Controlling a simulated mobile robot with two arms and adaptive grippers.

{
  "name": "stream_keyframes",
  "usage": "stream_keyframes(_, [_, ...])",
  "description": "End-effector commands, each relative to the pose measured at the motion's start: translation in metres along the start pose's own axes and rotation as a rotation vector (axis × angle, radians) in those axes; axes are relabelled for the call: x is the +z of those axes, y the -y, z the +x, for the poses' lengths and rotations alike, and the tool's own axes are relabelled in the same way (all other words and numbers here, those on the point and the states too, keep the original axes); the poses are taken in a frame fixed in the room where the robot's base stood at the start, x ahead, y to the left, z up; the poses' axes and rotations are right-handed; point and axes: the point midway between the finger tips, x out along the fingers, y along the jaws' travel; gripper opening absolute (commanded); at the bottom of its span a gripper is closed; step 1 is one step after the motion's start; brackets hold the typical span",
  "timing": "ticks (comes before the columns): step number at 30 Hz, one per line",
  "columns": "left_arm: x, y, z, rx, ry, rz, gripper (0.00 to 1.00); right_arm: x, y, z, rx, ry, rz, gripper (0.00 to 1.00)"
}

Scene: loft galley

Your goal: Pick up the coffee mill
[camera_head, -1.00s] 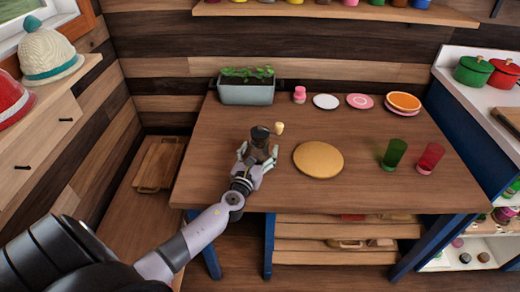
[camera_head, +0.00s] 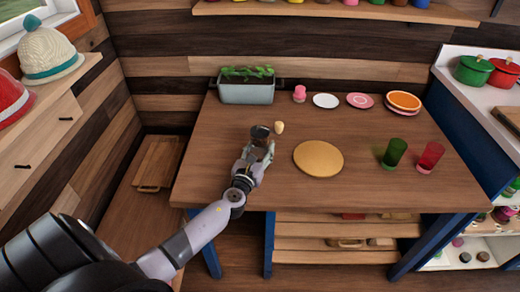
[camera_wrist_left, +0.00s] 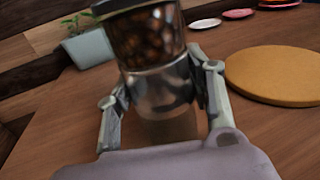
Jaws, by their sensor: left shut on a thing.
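The coffee mill (camera_head: 260,133) stands near the left-middle of the wooden table, with a dark top. In the left wrist view the coffee mill (camera_wrist_left: 150,45) shows a clear section with brown beans above a shiny metal base, a little tilted in the picture. My left gripper (camera_head: 257,153) is shut on it, one finger on each side of the metal part in the wrist view (camera_wrist_left: 160,95). Whether its base touches the table I cannot tell. A small cream knob-like piece (camera_head: 279,127) shows just right of the mill. My right gripper is not in view.
A round wooden board (camera_head: 318,159) lies right of the mill. A grey planter (camera_head: 246,91), a pink cup (camera_head: 299,94) and plates (camera_head: 326,101) stand at the back. Green (camera_head: 394,153) and red (camera_head: 431,156) glasses stand at the right. The table (camera_head: 215,150) is clear left of the mill.

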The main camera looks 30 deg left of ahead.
Motion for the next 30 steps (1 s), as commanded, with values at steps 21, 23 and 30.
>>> stream_keyframes(21, [0.009,0.0,0.001,0.0,0.004,0.0,0.05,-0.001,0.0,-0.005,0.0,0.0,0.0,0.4])
stream_keyframes(23, [0.015,0.0,0.001,0.0,0.005,0.0,0.05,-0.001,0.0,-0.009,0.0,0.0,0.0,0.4])
stream_keyframes(30, [0.059,0.0,0.001,0.0,0.006,0.0,0.05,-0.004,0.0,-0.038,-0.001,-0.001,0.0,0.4])
